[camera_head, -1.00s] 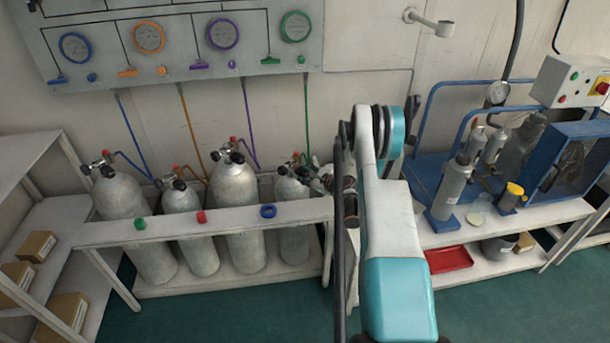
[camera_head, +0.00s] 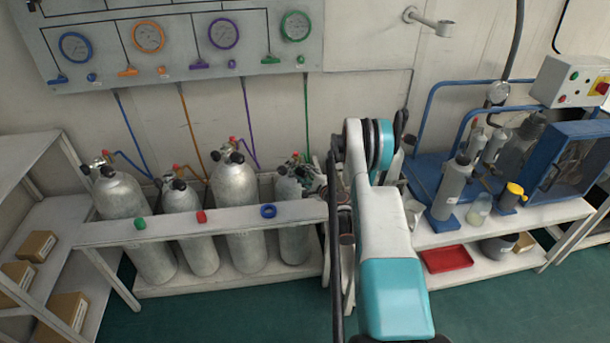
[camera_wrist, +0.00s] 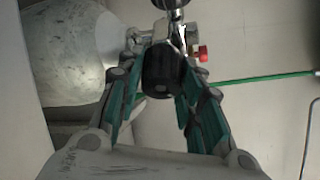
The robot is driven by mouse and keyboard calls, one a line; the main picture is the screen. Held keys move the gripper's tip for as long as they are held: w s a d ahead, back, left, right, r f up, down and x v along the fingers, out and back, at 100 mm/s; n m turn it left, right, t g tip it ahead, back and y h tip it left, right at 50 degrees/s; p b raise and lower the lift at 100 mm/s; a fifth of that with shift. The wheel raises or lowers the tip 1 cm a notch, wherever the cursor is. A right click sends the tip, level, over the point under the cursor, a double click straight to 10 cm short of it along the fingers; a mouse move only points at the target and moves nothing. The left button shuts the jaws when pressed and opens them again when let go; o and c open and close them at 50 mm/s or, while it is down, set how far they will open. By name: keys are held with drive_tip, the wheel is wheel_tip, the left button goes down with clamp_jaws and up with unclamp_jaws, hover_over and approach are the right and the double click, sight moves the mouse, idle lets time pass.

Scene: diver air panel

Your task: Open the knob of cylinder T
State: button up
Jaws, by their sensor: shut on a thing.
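Several grey cylinders stand in a rack. The fourth from the left (camera_head: 292,215), at the green line, has my gripper (camera_head: 312,180) at its valve, reaching in from the right. In the wrist view, a black round knob (camera_wrist: 161,78) sits between the green-padded fingers of my gripper (camera_wrist: 162,62), which are closed on its sides. The metal valve body (camera_wrist: 178,36) and a small red knob (camera_wrist: 203,53) show behind it. The pale cylinder body (camera_wrist: 65,50) fills the upper left. No letter T is readable on any cylinder. In the head view my arm partly hides the valve.
A white rail (camera_head: 230,219) with green, red and blue caps runs in front of the cylinders. A gauge panel (camera_head: 185,45) hangs above. A bench with a blue frame and bottles (camera_head: 452,190) stands to the right.

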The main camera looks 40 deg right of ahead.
drive_tip(key=shift+d, duration=0.1)
idle(0.3)
drive_tip(key=o, duration=1)
drive_tip(key=shift+o, duration=0.2)
drive_tip(key=shift+r, duration=0.1)
